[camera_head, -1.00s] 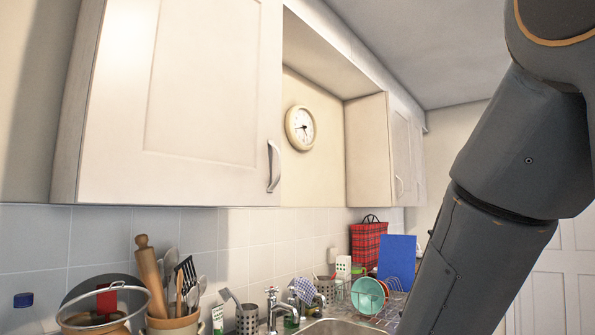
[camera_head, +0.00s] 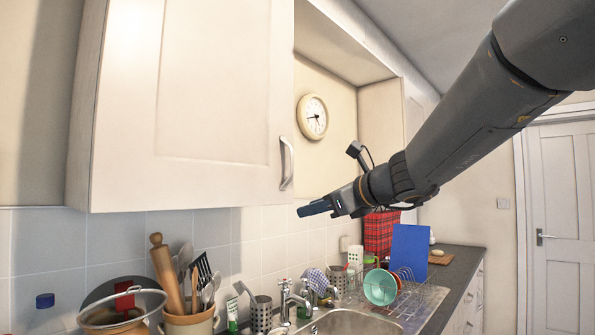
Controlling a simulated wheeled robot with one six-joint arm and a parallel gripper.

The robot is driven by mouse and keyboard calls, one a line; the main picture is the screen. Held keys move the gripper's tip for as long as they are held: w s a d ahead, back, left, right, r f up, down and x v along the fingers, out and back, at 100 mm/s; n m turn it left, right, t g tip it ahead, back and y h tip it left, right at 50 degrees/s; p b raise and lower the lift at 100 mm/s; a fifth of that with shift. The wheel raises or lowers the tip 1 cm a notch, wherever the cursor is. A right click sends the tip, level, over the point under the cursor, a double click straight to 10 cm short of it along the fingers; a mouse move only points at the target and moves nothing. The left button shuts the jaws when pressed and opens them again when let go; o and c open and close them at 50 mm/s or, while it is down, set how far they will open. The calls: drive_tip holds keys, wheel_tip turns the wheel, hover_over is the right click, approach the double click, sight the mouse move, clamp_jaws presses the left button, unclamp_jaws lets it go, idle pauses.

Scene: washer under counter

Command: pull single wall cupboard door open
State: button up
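The single wall cupboard door (camera_head: 205,95) is cream with a recessed panel and fills the upper left of the head view. It looks shut. Its curved metal handle (camera_head: 286,164) is upright near the door's lower right edge. My gripper (camera_head: 312,209) is to the right of the handle and a little below it, apart from it. The gripper points left, and its blue fingertips are seen from the side, so I cannot tell whether they are open or shut. Nothing shows between them.
Below are the worktop's utensil pot (camera_head: 190,323), tap (camera_head: 286,300), sink (camera_head: 350,322) and dish rack (camera_head: 410,295). A second wall cupboard (camera_head: 382,122) stands right, partly hidden by my arm. A clock (camera_head: 312,116) hangs between. Space before the door is free.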

sight(292, 160)
wheel_tip(292, 160, up, 12)
drive_tip(key=w+m+t+y, duration=0.1)
drive_tip(key=m+t, duration=0.2)
drive_tip(key=m, duration=0.1)
drive_tip(key=p+x, duration=0.1)
drive_tip(key=x, duration=0.1)
drive_tip(key=p+x, duration=0.1)
drive_tip(key=x, duration=0.4)
drive_tip(key=shift+w+d+f+p, duration=0.2)
drive_tip(key=shift+w+p, duration=0.1)
drive_tip(key=shift+p, duration=0.1)
clamp_jaws()
idle(0.5)
